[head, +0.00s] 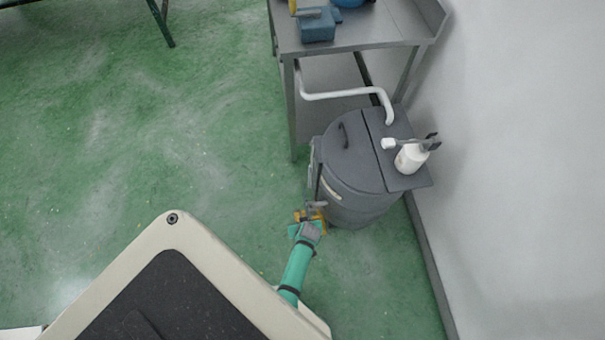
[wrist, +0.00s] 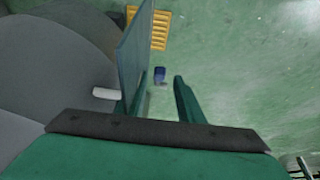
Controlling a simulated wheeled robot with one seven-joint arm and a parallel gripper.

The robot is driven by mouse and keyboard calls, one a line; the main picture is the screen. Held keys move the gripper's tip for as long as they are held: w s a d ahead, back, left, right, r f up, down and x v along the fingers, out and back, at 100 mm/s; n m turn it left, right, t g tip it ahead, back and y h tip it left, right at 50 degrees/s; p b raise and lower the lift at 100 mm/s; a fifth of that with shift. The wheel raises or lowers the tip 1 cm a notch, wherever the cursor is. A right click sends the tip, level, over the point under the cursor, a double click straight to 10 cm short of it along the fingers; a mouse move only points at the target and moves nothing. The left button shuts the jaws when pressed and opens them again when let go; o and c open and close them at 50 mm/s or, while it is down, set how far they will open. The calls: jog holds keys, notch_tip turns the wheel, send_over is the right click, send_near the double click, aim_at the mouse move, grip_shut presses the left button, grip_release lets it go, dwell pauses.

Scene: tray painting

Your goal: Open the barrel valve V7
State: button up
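My gripper (head: 309,224) is close to this fitting and partly covers that area. In the wrist view, my gripper (wrist: 162,92) has its two green fingers apart. A small dark blue piece (wrist: 160,75) shows in the gap beyond them; contact is not visible. A thin flat grey-green plate (wrist: 133,52) rises beside the left finger.
The barrel's side (wrist: 55,55) fills the wrist view's left, with a short white cylinder (wrist: 105,93) near it. A yellow slatted grate (wrist: 160,30) lies beyond. Green floor is clear at left.

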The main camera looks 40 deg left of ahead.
jog(key=shift+x, duration=1.25)
jog(key=shift+w, duration=0.1)
jog(key=shift+c, duration=0.3)
grip_shut()
